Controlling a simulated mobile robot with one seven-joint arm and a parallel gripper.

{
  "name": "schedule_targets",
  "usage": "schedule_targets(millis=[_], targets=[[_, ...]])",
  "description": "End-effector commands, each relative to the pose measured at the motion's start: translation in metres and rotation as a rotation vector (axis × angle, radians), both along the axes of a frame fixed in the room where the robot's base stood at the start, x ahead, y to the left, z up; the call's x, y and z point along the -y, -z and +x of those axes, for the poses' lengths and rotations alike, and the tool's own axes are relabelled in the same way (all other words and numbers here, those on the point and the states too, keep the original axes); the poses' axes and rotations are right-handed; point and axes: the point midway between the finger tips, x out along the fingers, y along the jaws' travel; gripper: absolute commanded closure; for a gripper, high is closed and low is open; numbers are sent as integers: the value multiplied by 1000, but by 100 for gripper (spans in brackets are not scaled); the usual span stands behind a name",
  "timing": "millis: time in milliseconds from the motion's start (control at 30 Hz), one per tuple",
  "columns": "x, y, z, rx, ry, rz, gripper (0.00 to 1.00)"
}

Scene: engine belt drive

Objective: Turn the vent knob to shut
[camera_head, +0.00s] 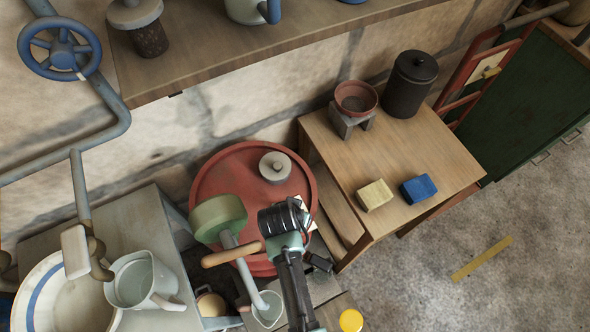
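A round grey knob (275,166), which looks like the vent knob, sits on the flat top of a red round drum (212,172). It has a small raised centre, and I see no mark that tells whether it is open or shut. My arm reaches up from the bottom edge of the picture. Its dark end, with my gripper (303,217), is over the lower right part of the drum, below the knob in the picture and apart from it. The fingers are too small and covered to make out. A small white patch shows beside the gripper.
A wooden table (430,152) at right holds a dark canister (408,85), a red bowl (356,98) and yellow and blue blocks. A shelf (230,48) overhangs behind.

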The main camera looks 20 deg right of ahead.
Motion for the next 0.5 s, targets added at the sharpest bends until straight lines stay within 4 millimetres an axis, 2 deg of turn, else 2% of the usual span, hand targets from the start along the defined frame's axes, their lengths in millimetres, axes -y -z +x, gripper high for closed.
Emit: schedule_targets(millis=[200,267,500], targets=[[0,0,0,1,0,-1,32],[0,0,0,1,0,-1,41],[0,0,0,1,0,-1,84]])
